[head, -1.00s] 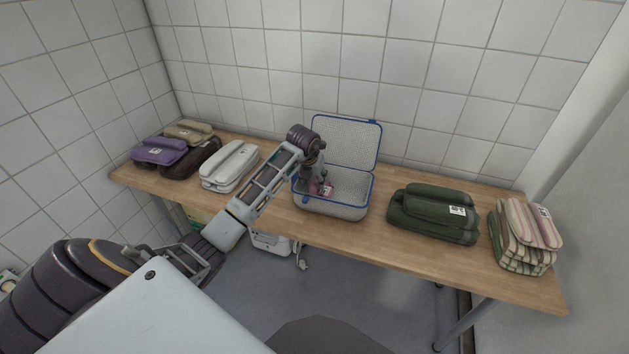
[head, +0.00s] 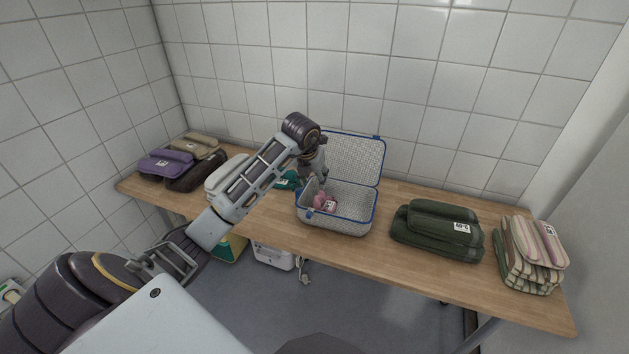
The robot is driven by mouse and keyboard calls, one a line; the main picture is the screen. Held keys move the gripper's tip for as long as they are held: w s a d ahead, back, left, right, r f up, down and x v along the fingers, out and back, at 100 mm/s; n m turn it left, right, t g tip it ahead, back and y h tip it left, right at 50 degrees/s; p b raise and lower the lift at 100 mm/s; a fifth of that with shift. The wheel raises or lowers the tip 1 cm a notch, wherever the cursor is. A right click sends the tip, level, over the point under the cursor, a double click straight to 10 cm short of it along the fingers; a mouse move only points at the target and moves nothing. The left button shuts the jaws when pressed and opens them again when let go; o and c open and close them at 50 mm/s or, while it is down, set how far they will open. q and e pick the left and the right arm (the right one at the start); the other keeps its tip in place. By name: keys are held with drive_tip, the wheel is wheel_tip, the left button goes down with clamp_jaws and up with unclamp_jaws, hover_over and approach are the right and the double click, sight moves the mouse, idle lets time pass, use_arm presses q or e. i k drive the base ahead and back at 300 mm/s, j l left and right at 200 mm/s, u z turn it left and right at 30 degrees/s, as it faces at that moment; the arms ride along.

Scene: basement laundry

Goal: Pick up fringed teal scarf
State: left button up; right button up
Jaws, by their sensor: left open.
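The teal scarf (head: 287,180) lies on the table just left of the open case. Only a small part shows, as my left arm hides the rest; its fringe cannot be made out. My left gripper (head: 320,180) is open, over the left rear part of the case, to the right of the scarf and apart from it. A pink item (head: 325,203) with a white label lies inside the light grey case (head: 342,220) with blue trim, below the gripper. My right gripper is out of view.
The wooden table (head: 285,225) stands against tiled walls. Purple (head: 165,163), brown, tan and white folded textiles (head: 225,178) lie at left. A dark green stack (head: 437,228) and a striped stack (head: 529,255) lie at right. The case lid (head: 355,158) stands up behind.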

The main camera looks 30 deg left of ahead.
sight(289, 179)
drive_tip(key=u, duration=1.35)
